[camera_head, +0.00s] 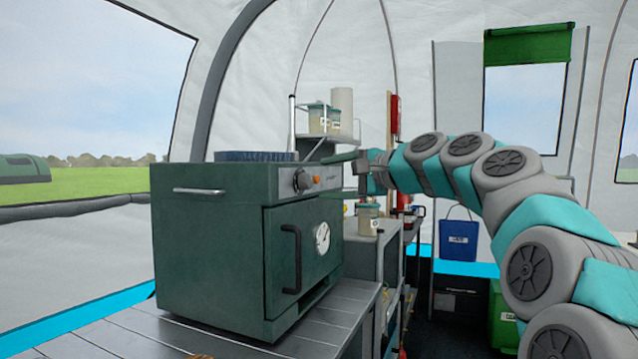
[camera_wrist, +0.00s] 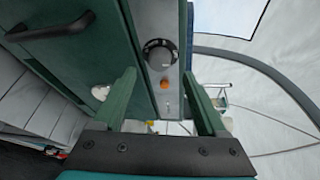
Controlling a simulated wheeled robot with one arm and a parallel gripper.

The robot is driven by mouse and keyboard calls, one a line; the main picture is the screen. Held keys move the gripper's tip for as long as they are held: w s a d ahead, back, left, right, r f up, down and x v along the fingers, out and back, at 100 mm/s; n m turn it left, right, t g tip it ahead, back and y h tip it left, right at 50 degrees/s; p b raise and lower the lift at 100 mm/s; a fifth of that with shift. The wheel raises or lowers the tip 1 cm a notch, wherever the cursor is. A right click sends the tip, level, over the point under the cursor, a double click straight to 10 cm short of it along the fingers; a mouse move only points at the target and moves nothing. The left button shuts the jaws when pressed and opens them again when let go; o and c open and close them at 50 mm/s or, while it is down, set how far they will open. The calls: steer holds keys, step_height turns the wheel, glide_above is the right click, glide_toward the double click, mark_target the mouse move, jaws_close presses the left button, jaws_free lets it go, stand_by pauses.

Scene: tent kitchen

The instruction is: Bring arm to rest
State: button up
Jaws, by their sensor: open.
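My arm (camera_head: 535,215) reaches in from the right in the head view, bent in an arch with its end pointing left. My gripper (camera_head: 345,160) is at the upper right of the green oven (camera_head: 215,240), close to its control strip. In the wrist view my gripper (camera_wrist: 163,80) is open, its two green fingers apart with nothing held between them. I cannot tell whether a finger touches the oven.
The oven stands on a grey slatted table (camera_head: 130,335). Behind it are a shelf with jars (camera_head: 318,120) and a white roll (camera_head: 342,108). A jar (camera_head: 368,218) stands on a grey cabinet below my gripper. A blue bucket (camera_head: 458,240) and green bin (camera_head: 503,318) are farther back.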

steer(key=v, duration=0.2)
steer(key=shift+s+d, duration=0.2)
steer(key=shift+d, duration=0.05)
steer(key=s+f+n+g+h, duration=0.3)
steer(key=s+f, duration=0.7)
steer(key=f, duration=0.5)
steer(key=s+f+n+g+h, duration=0.35)
steer(key=s+f, duration=0.55)
steer(key=f, duration=0.6)
steer(key=s+d+f+n+g+h, duration=0.1)
steer(key=s+d+f+g+h, duration=0.1)
steer(key=s+d+f, duration=0.3)
steer(key=s+d+f+n+g+h, duration=0.1)
steer(key=s+d+f, duration=0.4)
steer(key=s, duration=0.8)
steer(key=s+d+f+n+g+h, duration=0.1)
steer(key=s+d+f+g+h, duration=0.2)
steer(key=s+f, duration=0.6)
steer(key=shift+d+f+n, duration=0.35)
steer(key=shift+d+f, duration=0.15)
steer(key=shift+d, duration=0.5)
